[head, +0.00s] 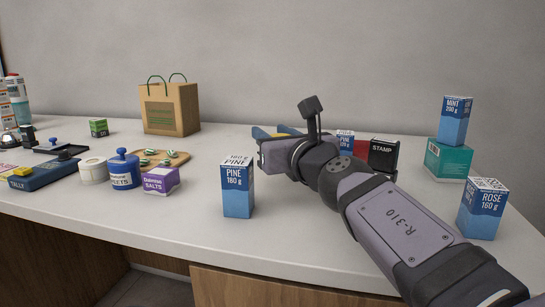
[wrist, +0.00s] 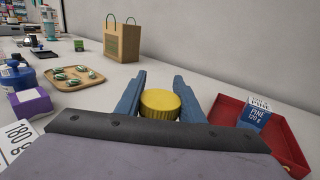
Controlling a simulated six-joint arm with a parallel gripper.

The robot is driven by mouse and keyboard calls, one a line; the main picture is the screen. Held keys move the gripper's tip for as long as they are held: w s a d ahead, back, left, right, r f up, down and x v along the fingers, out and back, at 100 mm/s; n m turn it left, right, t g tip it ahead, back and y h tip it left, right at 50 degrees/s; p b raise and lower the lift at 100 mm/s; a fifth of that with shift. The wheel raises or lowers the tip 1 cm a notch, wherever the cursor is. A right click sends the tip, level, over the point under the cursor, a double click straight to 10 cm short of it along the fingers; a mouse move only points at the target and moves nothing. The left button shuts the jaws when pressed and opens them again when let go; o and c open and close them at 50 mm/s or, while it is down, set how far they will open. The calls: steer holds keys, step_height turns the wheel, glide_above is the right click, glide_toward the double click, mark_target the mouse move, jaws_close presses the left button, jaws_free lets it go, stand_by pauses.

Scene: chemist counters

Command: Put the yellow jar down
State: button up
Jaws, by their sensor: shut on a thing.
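The yellow jar shows in the wrist view as a round yellow ribbed lid (wrist: 160,103) between the two blue fingers of my gripper (wrist: 159,98). My gripper is shut on it. The jar's body below the lid is hidden by my wrist, so I cannot tell whether its base touches the counter. In the head view my gripper (head: 275,133) reaches over the white counter (head: 310,215), and only a little yellow shows by the blue fingers.
A PINE 180 g box (head: 238,190) stands in front, left of my arm. A red tray (wrist: 270,142) holding a PINE 120 g box (wrist: 252,118) is right of my gripper. A wooden board (wrist: 66,77) with green-and-white pieces lies left. A paper bag (wrist: 122,42) stands behind; counter between is clear.

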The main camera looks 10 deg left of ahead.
steer(key=shift+f+b, duration=1.7)
steer(key=shift+f, duration=0.15)
steer(key=shift+f, duration=0.1)
steer(key=o, duration=1)
steer(key=shift+o, duration=0.2)
steer(key=shift+s, duration=0.1)
steer(key=shift+v, duration=3.7)
